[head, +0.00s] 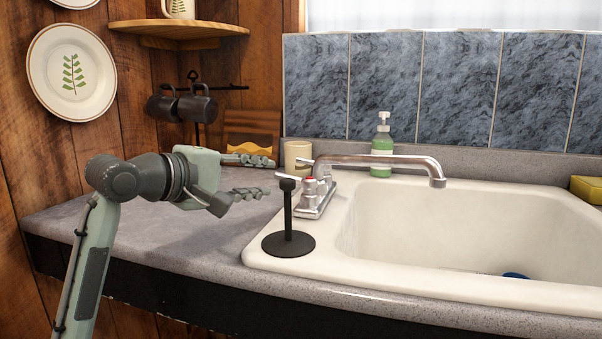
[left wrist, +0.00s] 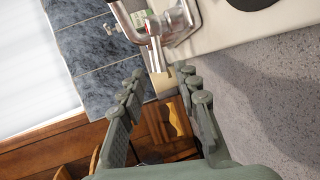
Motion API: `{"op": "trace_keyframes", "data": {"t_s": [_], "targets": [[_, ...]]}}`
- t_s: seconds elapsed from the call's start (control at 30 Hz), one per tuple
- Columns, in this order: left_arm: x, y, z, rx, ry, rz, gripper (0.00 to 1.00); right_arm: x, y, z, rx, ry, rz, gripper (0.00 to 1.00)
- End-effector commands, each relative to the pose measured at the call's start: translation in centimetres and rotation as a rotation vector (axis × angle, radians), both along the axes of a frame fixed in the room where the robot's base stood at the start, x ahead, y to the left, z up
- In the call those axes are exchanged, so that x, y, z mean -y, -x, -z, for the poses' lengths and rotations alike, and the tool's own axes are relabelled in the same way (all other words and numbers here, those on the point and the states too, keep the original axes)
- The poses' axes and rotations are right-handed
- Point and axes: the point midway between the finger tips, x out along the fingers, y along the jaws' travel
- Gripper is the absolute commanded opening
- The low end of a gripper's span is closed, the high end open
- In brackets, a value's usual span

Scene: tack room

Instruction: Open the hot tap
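The chrome tap (head: 375,161) stands at the left end of the white sink, its spout reaching right over the basin. A red mark shows on the near handle (head: 309,182), beside a lever (head: 288,177) pointing left. The tap also shows at the top of the left wrist view (left wrist: 178,22), with a red mark near its handle. My left gripper (head: 268,176) is open and empty, left of the tap handles, its fingers pointing right. In the left wrist view its spread fingertips (left wrist: 161,74) point toward the tap, apart from it. My right gripper is out of view.
A black stand (head: 288,243) with an upright post stands on the sink's near left corner, close to the handle. A beige cup (head: 297,157) and green soap bottle (head: 382,148) stand behind. Dark mugs (head: 180,106) hang at the back left. The counter's left part (head: 130,225) is clear.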

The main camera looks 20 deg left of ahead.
Motion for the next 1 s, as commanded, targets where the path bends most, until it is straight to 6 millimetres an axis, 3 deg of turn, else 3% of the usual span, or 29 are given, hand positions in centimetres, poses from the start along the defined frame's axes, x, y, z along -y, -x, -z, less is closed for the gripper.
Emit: {"op": "trace_keyframes", "data": {"t_s": [0.5, 0.87, 1.0], "targets": [[2.7, -6.2, 1.5, 0.0, 0.0, 0.001, 0.32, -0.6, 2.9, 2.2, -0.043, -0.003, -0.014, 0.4], [3.0, -6.9, 1.8, 0.0, -0.001, 0.0, 0.32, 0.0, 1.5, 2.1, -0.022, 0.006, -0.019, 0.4], [3.0, -6.9, 1.8, 0.0, -0.001, 0.0, 0.17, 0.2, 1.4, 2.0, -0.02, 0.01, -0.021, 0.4]]}}
